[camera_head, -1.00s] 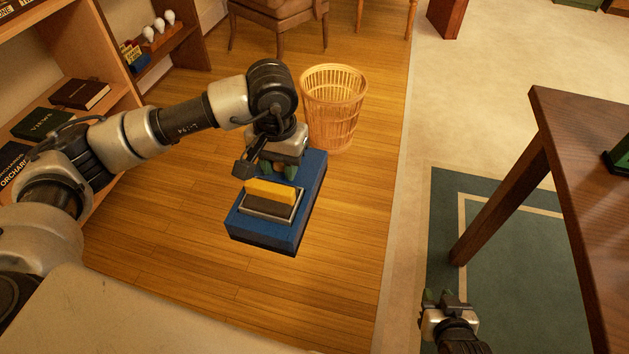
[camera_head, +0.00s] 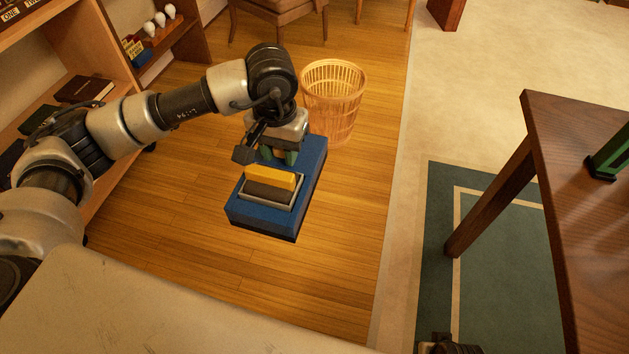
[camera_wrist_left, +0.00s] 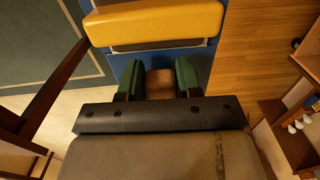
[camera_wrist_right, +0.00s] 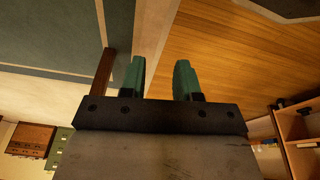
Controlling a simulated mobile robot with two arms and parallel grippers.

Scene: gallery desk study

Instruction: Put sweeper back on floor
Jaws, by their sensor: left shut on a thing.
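The sweeper (camera_head: 262,219) is a blue box-shaped body with a yellow bar (camera_head: 271,178) and a dark, grey-rimmed part at its near end. It shows over the wood floor (camera_head: 200,230) in the head view; I cannot tell whether it touches the floor. My left gripper (camera_head: 278,155) is over its far half. In the left wrist view the green fingers (camera_wrist_left: 160,82) are shut on a brown grip of the sweeper, with the yellow bar (camera_wrist_left: 150,22) just beyond. My right gripper (camera_wrist_right: 160,80) is open and empty; only a bit of it shows at the head view's bottom edge.
A wicker basket (camera_head: 333,100) stands just behind the sweeper. A bookshelf (camera_head: 115,60) is on the left and a chair (camera_head: 280,12) at the back. A dark wood desk (camera_head: 590,160) stands on the right over a green rug (camera_head: 490,265). Wood floor is clear in front of the sweeper.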

